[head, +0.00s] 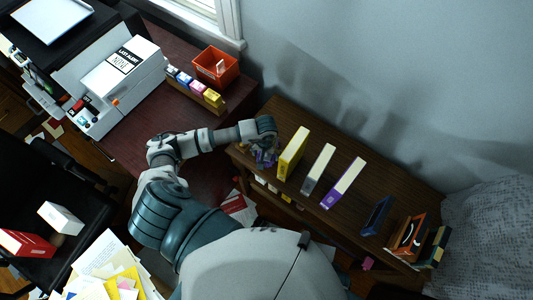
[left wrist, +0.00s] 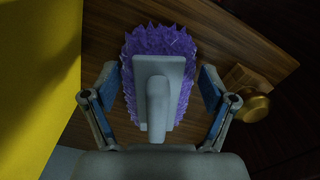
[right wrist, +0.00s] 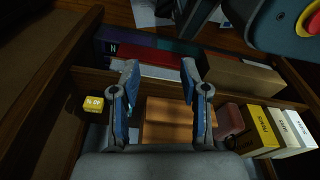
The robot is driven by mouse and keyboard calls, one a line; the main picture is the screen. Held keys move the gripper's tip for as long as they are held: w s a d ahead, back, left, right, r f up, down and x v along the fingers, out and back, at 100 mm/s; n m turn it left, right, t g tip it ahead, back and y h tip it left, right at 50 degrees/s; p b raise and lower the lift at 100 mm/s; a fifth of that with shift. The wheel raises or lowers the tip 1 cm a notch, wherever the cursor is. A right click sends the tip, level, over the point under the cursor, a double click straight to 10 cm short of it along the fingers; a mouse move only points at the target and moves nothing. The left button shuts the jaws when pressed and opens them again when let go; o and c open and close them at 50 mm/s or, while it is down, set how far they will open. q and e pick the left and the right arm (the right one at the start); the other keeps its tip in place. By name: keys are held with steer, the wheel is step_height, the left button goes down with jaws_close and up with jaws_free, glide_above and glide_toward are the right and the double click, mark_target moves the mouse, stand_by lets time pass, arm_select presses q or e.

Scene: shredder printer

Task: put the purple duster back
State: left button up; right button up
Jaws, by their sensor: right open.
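The purple duster (head: 264,158) is at the left end of the brown wooden shelf top in the head view, partly hidden by my left gripper (head: 266,140). In the left wrist view the duster (left wrist: 158,42) has spiky purple fringe and a grey back and handle. My left gripper (left wrist: 158,80) is open, one finger on each side of the duster; the grey handle stands between the fingers, apart from both pads. My right gripper (right wrist: 160,75) is open and empty in the right wrist view, over a compartment with boxes. It does not show in the head view.
A yellow binder (head: 292,154) stands close beside the left gripper, with a grey-white binder (head: 318,170) and a purple-white one (head: 343,183) further right. An orange bin (head: 215,68) and a white printer (head: 120,80) stand on the desk.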

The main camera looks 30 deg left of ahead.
arm_select(q)
steer(key=shift+a, duration=0.25)
arm_select(e)
steer(key=shift+w+a+r, duration=0.1)
steer(key=shift+a, duration=0.05)
arm_select(q)
steer(key=shift+d+r, duration=0.1)
steer(key=shift+r, duration=0.1)
step_height(320, 180, up, 11)
steer(key=shift+r, duration=0.4)
arm_select(e)
steer(key=shift+s+f, duration=0.35)
steer(key=shift+f, duration=0.25)
arm_select(q)
steer(key=shift+d, duration=0.1)
arm_select(e)
steer(key=shift+s, duration=0.25)
